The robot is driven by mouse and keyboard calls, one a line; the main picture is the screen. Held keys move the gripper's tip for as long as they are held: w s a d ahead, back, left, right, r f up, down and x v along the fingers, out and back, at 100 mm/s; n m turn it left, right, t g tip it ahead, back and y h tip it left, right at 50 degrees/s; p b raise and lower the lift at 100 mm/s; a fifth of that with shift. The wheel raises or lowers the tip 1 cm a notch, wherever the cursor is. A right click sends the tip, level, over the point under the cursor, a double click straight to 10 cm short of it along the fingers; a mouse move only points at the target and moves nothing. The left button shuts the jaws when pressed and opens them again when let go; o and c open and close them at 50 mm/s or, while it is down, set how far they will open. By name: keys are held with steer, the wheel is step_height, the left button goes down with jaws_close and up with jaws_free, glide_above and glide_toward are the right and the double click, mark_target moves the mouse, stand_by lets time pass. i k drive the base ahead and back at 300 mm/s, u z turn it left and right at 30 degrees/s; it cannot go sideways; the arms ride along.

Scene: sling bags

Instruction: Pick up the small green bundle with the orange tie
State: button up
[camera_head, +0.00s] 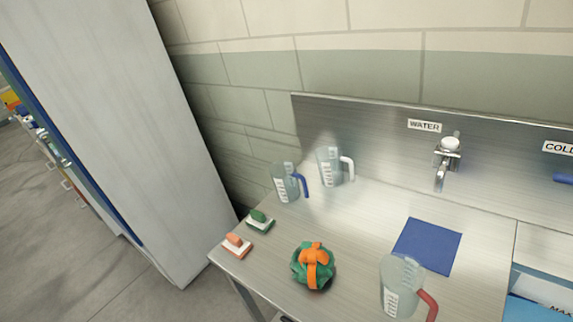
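The small green bundle with the orange tie (299,276) sits on the steel counter (350,226), near its front left part. The orange tie is on top of it and hangs down its front. Nothing touches the bundle. My gripper does not show in this view, so its state and its distance from the bundle cannot be seen.
A clear jug with a red handle (396,286) stands right of the bundle, before a blue mat (427,246). Jugs with blue (285,184) and white (329,167) handles stand behind. Green (260,221) and orange (236,245) blocks lie left. A tall panel (115,120) stands left.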

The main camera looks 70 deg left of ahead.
mark_target(312, 264)
steer(key=u, duration=0.9)
steer(key=k, duration=0.7)
steer(key=u, duration=0.35)
steer(key=i, duration=0.5)
steer(key=k, duration=0.5)
steer(key=z, duration=0.4)
steer(key=i, duration=0.6)
